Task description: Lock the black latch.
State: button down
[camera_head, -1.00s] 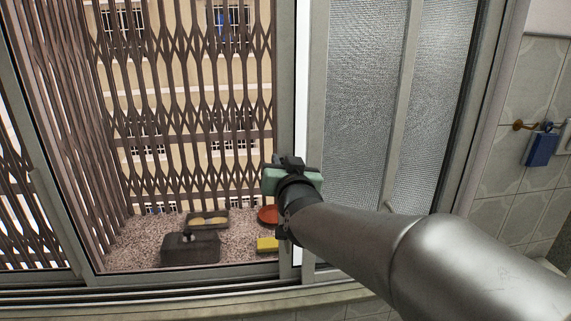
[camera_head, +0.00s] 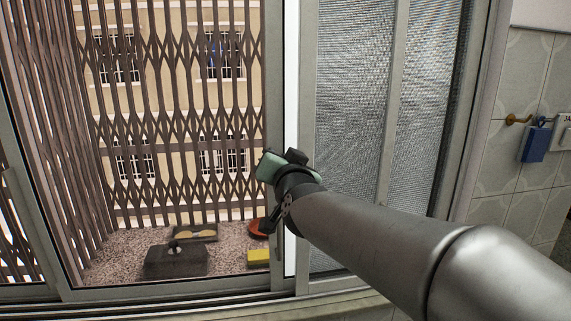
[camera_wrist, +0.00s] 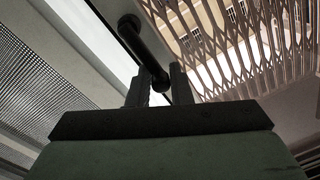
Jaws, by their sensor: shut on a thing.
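The black latch (camera_wrist: 146,52) shows in the wrist view as a dark rounded bar on the pale window frame. Its near end lies between the two fingers of my gripper (camera_wrist: 160,84), which is shut on it. In the head view my gripper (camera_head: 284,174), with its green body, is at the sliding window's upright frame (camera_head: 274,110). My gripper hides most of the latch there, so I cannot tell its exact angle from that view.
A frosted pane (camera_head: 350,110) is right of the frame. Beyond the clear pane are a folding metal grille (camera_head: 160,110) and a sill with a yellow sponge (camera_head: 258,257), a red dish (camera_head: 256,227) and dark trays (camera_head: 176,260). A blue item (camera_head: 535,145) hangs on the tiled wall.

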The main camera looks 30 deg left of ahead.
jog(key=c, duration=1.4)
grip_release()
jog(key=shift+f, duration=0.15)
jog(key=b+v, duration=0.4)
jog(key=v, duration=1.3)
jog(key=shift+s+d, duration=0.15)
jog(key=shift+s, duration=0.05)
jog(key=w+d+f+g+h, duration=0.2)
jog(key=w+d+f+h, duration=0.15)
jog(key=d+f, duration=0.55)
jog(key=w+d+f+g+h, duration=0.2)
jog(key=d+f+h, duration=0.2)
jog(key=d+f, duration=0.5)
jog(key=s+d+f+m+g+h, duration=0.1)
jog(key=s+d+f+g, duration=0.1)
jog(key=s+d+f, duration=0.2)
jog(key=s+d+f+m+g+h, duration=0.1)
jog(key=s+d+f+g+h, duration=0.1)
jog(key=s+d+f, duration=0.3)
jog(key=s+d+f+m+g+h, duration=0.1)
jog(key=s+d+f+g, duration=0.3)
jog(key=d+f, duration=0.4)
jog(key=shift+s+d+f+h, duration=0.1)
jog(key=shift+s+d+h, duration=0.15)
jog(key=shift+d+h, duration=0.5)
